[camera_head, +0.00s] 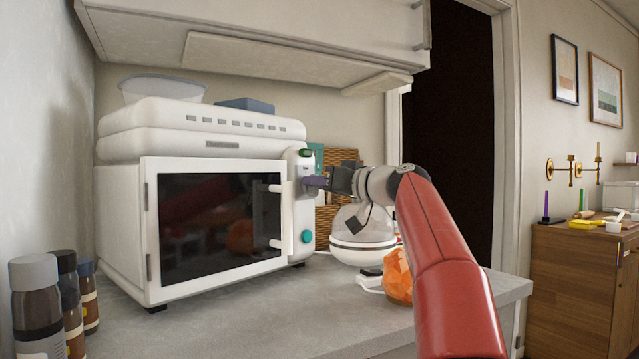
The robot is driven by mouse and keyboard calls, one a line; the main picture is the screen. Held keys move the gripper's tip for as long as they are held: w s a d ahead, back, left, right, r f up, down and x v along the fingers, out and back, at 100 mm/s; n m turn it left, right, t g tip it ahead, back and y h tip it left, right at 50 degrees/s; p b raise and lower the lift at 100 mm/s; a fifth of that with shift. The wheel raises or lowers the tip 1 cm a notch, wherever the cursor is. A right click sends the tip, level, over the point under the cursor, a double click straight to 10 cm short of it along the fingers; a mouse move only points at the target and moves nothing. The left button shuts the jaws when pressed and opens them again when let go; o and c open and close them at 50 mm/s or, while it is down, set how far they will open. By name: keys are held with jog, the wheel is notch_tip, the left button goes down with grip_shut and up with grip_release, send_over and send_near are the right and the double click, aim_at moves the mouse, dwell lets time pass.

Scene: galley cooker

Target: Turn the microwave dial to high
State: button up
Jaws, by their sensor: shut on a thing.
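The white microwave (120,225) stands on the grey counter, its dark glass door closed with a white handle at the right. Its narrow control panel (303,212) is to the right of the door, with a green part at the top and a teal round button near the bottom. My gripper (318,183) reaches in from the right and its fingers are at the upper middle of this panel. It is shut on the dial there, which the fingers hide. I cannot read the dial's setting.
A glass-topped white appliance (362,240) and an orange faceted object (398,276) stand right of the microwave, under and beside my arm. Dark bottles (38,310) stand at the front left. A cupboard (260,40) overhangs. The front counter is clear.

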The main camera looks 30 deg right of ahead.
jog(key=shift+w+d+f+m+p, duration=0.15)
jog(key=shift+m+p, duration=0.85)
jog(key=shift+m, duration=2.85)
jog(key=shift+s+d+f+m+p, duration=0.1)
jog(key=shift+m+p, duration=0.85)
jog(key=shift+m, duration=2.9)
jog(key=o, duration=0.8)
jog(key=shift+a, duration=0.1)
jog(key=shift+c, duration=0.2)
jog(key=b+v, duration=0.2)
jog(key=v, duration=0.5)
jog(key=shift+s, duration=0.3)
